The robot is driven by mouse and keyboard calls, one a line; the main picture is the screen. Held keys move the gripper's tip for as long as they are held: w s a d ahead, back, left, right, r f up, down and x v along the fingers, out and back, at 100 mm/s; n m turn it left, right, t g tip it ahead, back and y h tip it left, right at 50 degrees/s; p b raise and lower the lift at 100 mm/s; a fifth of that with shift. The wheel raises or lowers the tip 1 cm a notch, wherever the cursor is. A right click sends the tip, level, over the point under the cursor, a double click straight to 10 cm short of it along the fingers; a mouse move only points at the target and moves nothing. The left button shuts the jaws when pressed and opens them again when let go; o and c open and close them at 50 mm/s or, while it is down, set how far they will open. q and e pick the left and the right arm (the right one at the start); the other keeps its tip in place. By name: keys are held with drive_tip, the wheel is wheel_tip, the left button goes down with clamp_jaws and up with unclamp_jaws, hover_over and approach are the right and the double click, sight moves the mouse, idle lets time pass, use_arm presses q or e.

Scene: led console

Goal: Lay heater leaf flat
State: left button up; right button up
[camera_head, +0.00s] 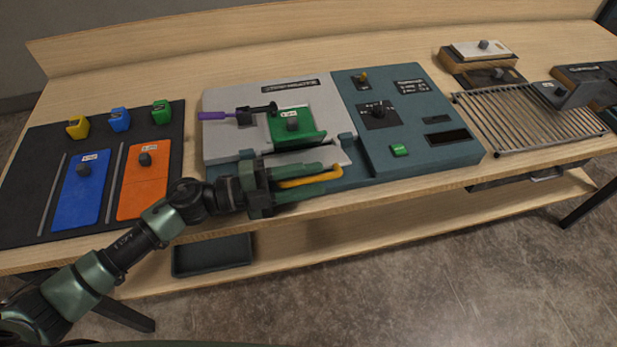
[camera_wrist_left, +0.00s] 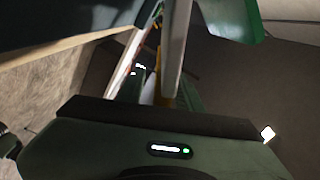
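The console (camera_head: 224,140) stands on the bench. In its front middle part is a pale plate (camera_head: 330,153), which I take for the heater leaf. A yellow bar (camera_head: 310,181) with a bent end runs along its front. My left gripper (camera_head: 325,173) reaches in from the left, with its fingers on either side of the yellow bar. I cannot tell whether they press on it. The left wrist view shows a narrow yellow strip (camera_wrist_left: 158,85) beyond the gripper body, and pale and green panels close to the lens. The leaf's hinge is unclear. My right gripper is not in view.
A green card (camera_head: 292,126) and a purple-handled tool (camera_head: 215,115) lie on the console behind the gripper. A dark mat (camera_head: 35,175) with blue and orange plates is at left. A wire rack (camera_head: 515,118) is at right.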

use_arm(q)
drive_tip(key=shift+s+a+f+b, duration=0.15)
drive_tip(key=shift+a+b, duration=0.15)
drive_tip(key=shift+a, duration=0.2)
drive_tip(key=b+v, duration=0.2)
drive_tip(key=v, duration=0.4)
drive_tip(key=shift+a, duration=0.4)
drive_tip(key=shift+s, duration=0.1)
